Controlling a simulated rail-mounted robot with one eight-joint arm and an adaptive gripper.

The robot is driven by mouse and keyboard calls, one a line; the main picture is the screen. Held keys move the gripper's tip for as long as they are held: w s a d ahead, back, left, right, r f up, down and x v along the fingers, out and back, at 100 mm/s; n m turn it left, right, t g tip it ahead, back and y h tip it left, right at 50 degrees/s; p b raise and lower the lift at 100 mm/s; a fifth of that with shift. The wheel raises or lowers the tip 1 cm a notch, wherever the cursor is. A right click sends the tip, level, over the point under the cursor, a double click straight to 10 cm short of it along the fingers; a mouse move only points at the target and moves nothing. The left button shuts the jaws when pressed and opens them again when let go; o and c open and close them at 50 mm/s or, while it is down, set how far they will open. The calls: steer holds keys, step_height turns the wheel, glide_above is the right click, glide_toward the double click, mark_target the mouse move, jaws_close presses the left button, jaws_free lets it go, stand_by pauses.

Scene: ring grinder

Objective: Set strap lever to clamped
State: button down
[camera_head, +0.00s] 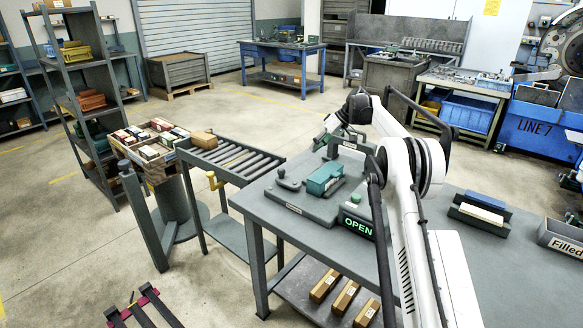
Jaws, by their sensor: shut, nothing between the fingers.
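A grey fixture (310,208) sits on the near bench and carries a teal block (324,178). A short grey lever with a rounded knob (289,184) stands at the fixture's left end; I take it as the strap lever, though its label is too small to read. A display (357,226) at the fixture's front right reads OPEN in green. A green button (355,198) is above it. My gripper (320,146) is small in view, behind and above the teal block, apart from the knob. Its fingers are shut and empty. My arm hides part of the bench.
A blue and white block stand (480,212) and a bin marked Filled (563,238) are at the right. Several cartons (345,298) lie on the lower shelf.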

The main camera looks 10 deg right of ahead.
stand_by(0.3)
steer(key=x, duration=1)
steer(key=shift+p, duration=0.3)
steer(key=a, duration=0.1)
steer(key=s+a, duration=0.1)
steer(key=shift+s+a+r, duration=0.1)
steer(key=shift+a+r, duration=0.1)
steer(key=shift+a, duration=0.15)
steer(key=shift+s+a, duration=0.15)
steer(key=shift+a, duration=0.35)
steer(key=shift+a+n, duration=0.15)
steer(key=shift+n, duration=0.15)
